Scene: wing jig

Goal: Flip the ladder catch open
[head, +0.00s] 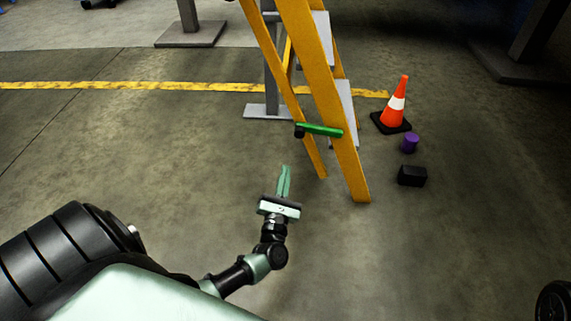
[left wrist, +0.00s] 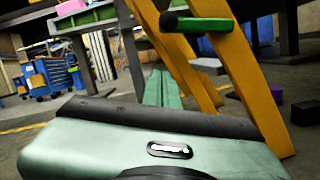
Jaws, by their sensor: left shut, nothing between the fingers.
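The ladder (head: 325,85) is yellow with grey steps and stands upright on the floor. The catch is a green bar (head: 320,130) with a black knob at its left end, set across the ladder's rails. In the left wrist view the green catch (left wrist: 205,25) is at the top centre, with its black knob toward the left. My left gripper (head: 285,168) is shut and empty, below and left of the catch and apart from it. Its pale green fingers (left wrist: 162,82) point toward the ladder. My right gripper is not in view.
An orange and white cone (head: 396,103), a purple cylinder (head: 409,143) and a black block (head: 412,176) stand on the floor right of the ladder. A grey post base (head: 190,34) is at the back left.

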